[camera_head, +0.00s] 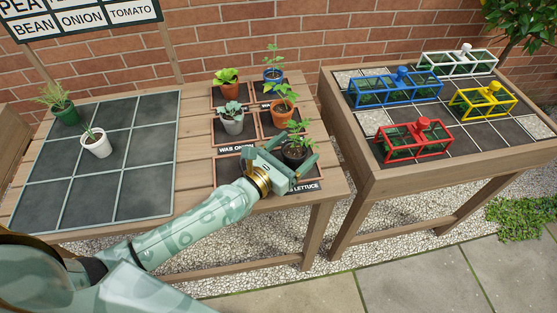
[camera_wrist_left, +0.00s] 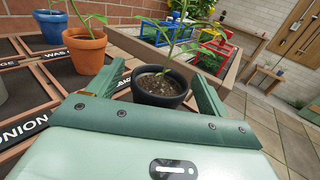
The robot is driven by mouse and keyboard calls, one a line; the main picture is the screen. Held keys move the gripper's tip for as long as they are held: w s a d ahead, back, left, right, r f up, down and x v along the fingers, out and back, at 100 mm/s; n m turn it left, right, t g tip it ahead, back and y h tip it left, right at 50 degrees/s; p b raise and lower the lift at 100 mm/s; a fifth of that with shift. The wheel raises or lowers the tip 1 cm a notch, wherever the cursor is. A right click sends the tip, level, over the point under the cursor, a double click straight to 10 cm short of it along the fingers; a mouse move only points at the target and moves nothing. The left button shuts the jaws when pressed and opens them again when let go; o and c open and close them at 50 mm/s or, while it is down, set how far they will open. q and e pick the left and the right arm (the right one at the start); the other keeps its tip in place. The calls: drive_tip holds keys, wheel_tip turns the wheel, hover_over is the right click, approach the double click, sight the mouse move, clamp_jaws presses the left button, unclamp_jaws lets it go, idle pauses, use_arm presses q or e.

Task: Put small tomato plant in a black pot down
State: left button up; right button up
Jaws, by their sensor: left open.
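The small tomato plant (camera_head: 297,128) grows in a black pot (camera_head: 295,153) at the near right of the labelled tiles on the wooden table. The pot looks upright; my gripper hides its lower part in the head view. My left gripper (camera_head: 290,168) is open around the pot. In the wrist view the black pot (camera_wrist_left: 160,97) stands between the two fingers of my left gripper (camera_wrist_left: 157,88), with a gap on each side. Soil and the plant's stem show in it. My right gripper is not in view.
An orange pot (camera_head: 283,112), a blue pot (camera_head: 272,76) and a grey pot (camera_head: 232,124) stand close behind. A white pot (camera_head: 97,145) and a green pot (camera_head: 66,113) stand on the gridded mat (camera_head: 145,150). Coloured frames, including a red one (camera_head: 415,142), stand on the right table.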

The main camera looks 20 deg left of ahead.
use_arm(q)
drive_tip(key=b+v, duration=0.2)
drive_tip(key=v, duration=0.8)
drive_tip(key=shift+s+a+f, duration=0.1)
drive_tip(key=shift+s+f, duration=0.05)
drive_tip(key=shift+s, duration=0.25)
drive_tip(key=shift+s+a, duration=0.2)
drive_tip(key=shift+s, duration=0.25)
